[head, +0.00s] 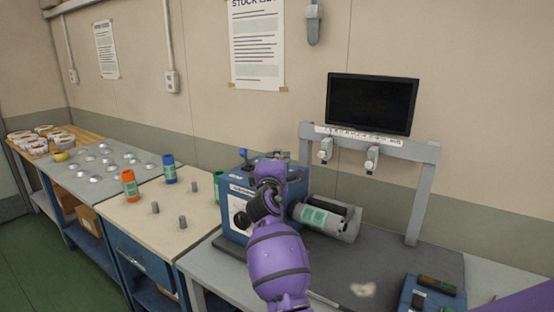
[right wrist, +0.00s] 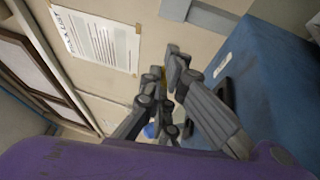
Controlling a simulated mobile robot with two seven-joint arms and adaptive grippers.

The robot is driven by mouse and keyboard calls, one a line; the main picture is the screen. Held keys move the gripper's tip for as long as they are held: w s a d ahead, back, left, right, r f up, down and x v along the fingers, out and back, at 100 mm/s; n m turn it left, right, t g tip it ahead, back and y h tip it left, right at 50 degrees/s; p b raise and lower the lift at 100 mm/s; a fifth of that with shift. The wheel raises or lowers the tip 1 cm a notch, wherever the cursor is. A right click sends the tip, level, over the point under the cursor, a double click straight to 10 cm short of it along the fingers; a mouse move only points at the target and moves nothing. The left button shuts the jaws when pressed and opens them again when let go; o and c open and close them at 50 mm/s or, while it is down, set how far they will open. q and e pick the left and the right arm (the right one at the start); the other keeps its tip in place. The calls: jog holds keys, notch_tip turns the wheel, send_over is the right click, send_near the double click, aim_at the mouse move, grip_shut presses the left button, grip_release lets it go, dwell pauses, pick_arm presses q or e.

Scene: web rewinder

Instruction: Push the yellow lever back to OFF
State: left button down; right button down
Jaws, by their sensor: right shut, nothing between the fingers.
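The blue rewinder (head: 236,208) stands on the bench, with a grey roll (head: 325,220) bearing a green label sticking out of its right side. My right arm reaches in front of it, and my right gripper (head: 270,157) is at the top of the box, mostly hidden by my wrist. In the right wrist view the fingers (right wrist: 168,72) are together and hold nothing. The blue box (right wrist: 265,75) is beside them on the right. A small yellow sliver shows behind the fingers; I cannot tell whether it is the lever. The lever's position and any contact are not clear. My left gripper is out of view.
A dark monitor (head: 371,103) stands behind a grey frame (head: 426,185) right of the rewinder. A pale table (head: 130,212) to the left holds orange (head: 130,186) and blue (head: 169,168) rolls and grey pegs. A blue tray (head: 432,297) is at the front right.

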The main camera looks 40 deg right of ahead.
jog(key=shift+w+d, duration=0.2)
jog(key=shift+d, duration=0.2)
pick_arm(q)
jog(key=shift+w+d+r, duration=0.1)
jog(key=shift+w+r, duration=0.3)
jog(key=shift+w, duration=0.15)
pick_arm(e)
jog(key=shift+w+d+r, duration=0.1)
jog(key=shift+d, duration=0.35)
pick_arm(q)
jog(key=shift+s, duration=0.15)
